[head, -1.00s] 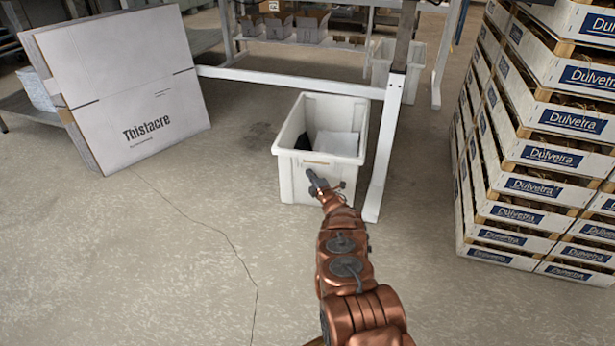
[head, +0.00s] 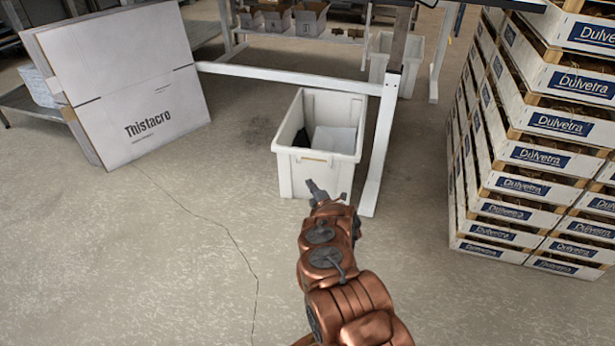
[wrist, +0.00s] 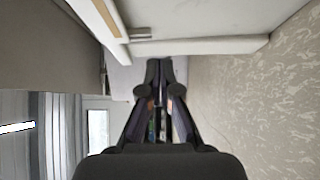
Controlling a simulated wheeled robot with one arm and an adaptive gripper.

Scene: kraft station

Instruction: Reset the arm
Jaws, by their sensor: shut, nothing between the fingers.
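My copper arm reaches up from the bottom of the head view. My gripper (head: 314,187) is at its end, just in front of the white bin (head: 312,170). In the wrist view my gripper (wrist: 160,70) has its fingers together with nothing between them. The white bin stands on the floor and holds a white item (head: 335,140) and something dark at its left side. I cannot tell from the head view whether the gripper touches the bin's front wall.
A white table frame (head: 380,140) stands right behind and beside the bin. Stacked Dulvetra crates (head: 520,185) rise at the right. The floor (head: 130,260) at front left is clear.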

